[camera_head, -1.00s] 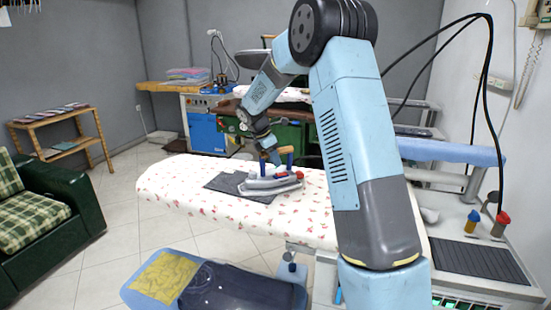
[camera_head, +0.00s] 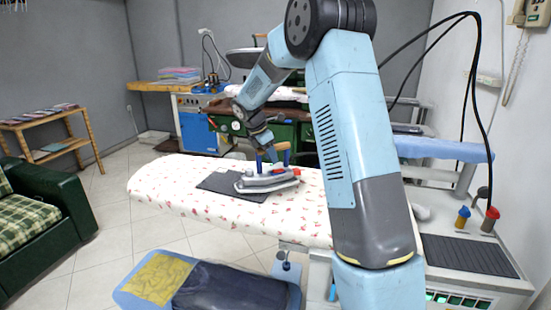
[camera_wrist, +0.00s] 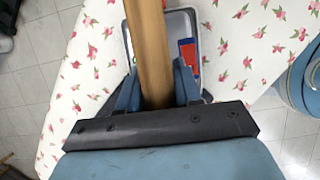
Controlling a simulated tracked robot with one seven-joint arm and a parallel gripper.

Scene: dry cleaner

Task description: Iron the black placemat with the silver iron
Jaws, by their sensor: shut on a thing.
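The silver iron (camera_head: 262,184) has a wooden handle and red and blue parts. It sits on the ironing board, over the right part of the black placemat (camera_head: 217,181). The placemat lies flat, and its right part is hidden under the iron. My gripper (camera_head: 271,157) is above the iron and shut on its handle. In the wrist view the wooden handle (camera_wrist: 147,45) stands between my two fingers (camera_wrist: 155,88), with part of the iron's body behind it. Whether the iron's sole presses fully on the cloth cannot be told.
The floral ironing board (camera_head: 165,185) has bare cloth left of the placemat. A blue tray-like stand (camera_head: 135,287) with yellow and dark cloths is in front and below. A green sofa (camera_head: 60,200) is at left. A grey work surface (camera_head: 470,256) is at right.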

